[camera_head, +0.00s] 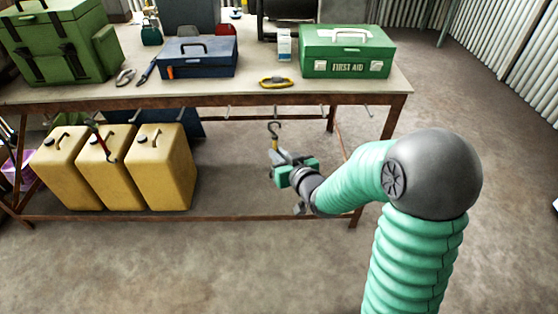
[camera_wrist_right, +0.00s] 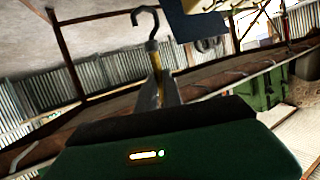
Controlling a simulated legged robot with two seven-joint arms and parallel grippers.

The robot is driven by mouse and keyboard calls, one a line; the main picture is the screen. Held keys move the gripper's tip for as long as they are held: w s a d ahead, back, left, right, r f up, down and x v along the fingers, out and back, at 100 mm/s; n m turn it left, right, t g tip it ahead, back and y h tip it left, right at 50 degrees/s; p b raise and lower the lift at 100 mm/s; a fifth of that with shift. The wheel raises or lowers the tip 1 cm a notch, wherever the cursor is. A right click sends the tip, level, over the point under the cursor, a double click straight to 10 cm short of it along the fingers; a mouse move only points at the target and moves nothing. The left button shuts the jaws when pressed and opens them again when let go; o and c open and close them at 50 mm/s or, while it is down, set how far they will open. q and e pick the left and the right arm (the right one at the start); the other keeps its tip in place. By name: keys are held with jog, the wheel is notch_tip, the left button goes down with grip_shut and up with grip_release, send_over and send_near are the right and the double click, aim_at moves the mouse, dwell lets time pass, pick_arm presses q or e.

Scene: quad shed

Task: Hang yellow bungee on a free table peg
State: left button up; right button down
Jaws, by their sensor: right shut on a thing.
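The yellow bungee (camera_head: 275,144) is upright in my right gripper (camera_head: 278,160), its dark open hook (camera_head: 273,127) pointing up. In the right wrist view the hook (camera_wrist_right: 147,20) stands above the closed fingers (camera_wrist_right: 159,92), with a little yellow cord below it. The bungee's lower part is mostly hidden by the gripper. The gripper is in front of and below the table's front edge (camera_head: 180,102). Thin metal pegs show under that edge, one near the middle (camera_head: 228,113) and one at the right (camera_head: 368,111); both look bare. My left gripper is out of view.
A red hooked item (camera_head: 97,132) hangs at the left, before the yellow cans (camera_head: 165,165). On the table are a green first aid box (camera_head: 347,65), a blue toolbox (camera_head: 200,66), a yellow-and-black item (camera_head: 276,82) and a green case (camera_head: 60,45). Floor right of the cans is clear.

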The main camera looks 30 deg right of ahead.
jog(key=w+d+f+b, duration=0.1)
jog(key=w+d+f, duration=0.1)
jog(key=w, duration=0.3)
jog(key=shift+w+d, duration=0.2)
jog(key=shift+d, duration=0.65)
jog(key=c, duration=1.4)
grip_release()
jog(key=shift+c, duration=0.2)
